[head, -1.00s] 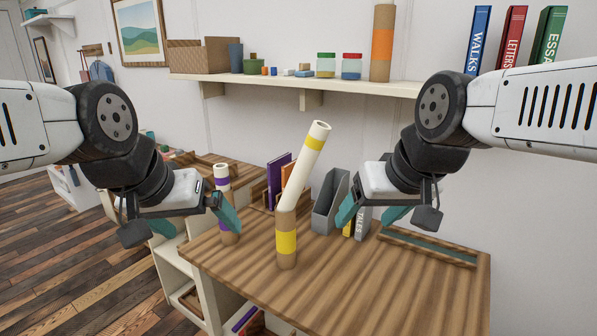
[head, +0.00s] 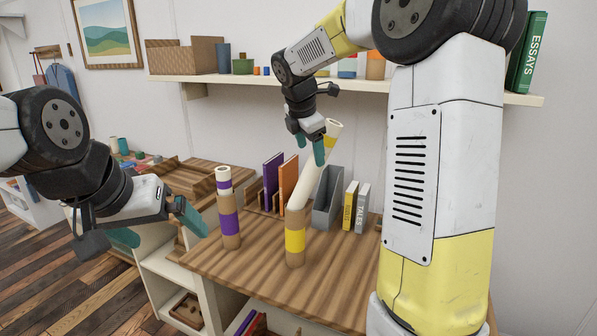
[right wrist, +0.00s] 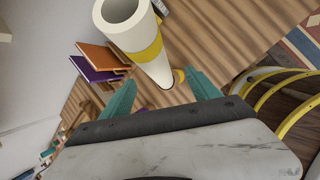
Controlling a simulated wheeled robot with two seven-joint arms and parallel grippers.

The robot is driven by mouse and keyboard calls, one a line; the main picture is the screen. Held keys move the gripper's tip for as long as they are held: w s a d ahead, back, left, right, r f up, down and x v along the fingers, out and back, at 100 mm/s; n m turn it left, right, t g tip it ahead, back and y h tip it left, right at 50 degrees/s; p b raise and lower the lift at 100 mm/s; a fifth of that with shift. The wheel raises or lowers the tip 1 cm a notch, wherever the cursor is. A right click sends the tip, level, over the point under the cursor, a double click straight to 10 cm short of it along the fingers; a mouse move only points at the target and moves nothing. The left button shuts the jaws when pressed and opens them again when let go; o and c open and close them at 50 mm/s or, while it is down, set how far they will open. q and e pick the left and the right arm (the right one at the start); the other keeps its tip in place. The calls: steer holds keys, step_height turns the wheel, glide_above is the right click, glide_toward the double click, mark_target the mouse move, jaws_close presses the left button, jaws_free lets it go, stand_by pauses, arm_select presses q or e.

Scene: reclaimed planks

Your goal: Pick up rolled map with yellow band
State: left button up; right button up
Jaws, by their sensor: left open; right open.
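The rolled map with yellow band (head: 312,178) is a white tube that leans to the right out of a brown holder with a yellow stripe (head: 295,240). In the right wrist view the map's open end and yellow band (right wrist: 146,48) lie ahead of the fingers, nearly between their directions. My right gripper (head: 311,147) is open and points down at the map's upper end, empty; whether it touches the map is unclear in the head view. My left gripper (head: 158,227) is open and empty, left of the holders.
A purple-banded roll (head: 223,176) stands in a purple-striped holder (head: 230,222) to the left. Behind are a purple book (head: 271,180), an orange book (head: 289,176), a grey file box (head: 327,196) and two small books. A wall shelf (head: 215,78) is above. My right arm hides the table's right side.

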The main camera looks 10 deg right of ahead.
mark_target(313, 165)
steer(key=shift+w+f+n, duration=0.3)
steer(key=shift+w+f, duration=0.1)
steer(key=shift+w, duration=0.15)
steer(key=x, duration=0.7)
steer(key=shift+d, duration=0.25)
jaws_close()
steer(key=shift+w+r, duration=0.1)
steer(key=shift+r, duration=0.05)
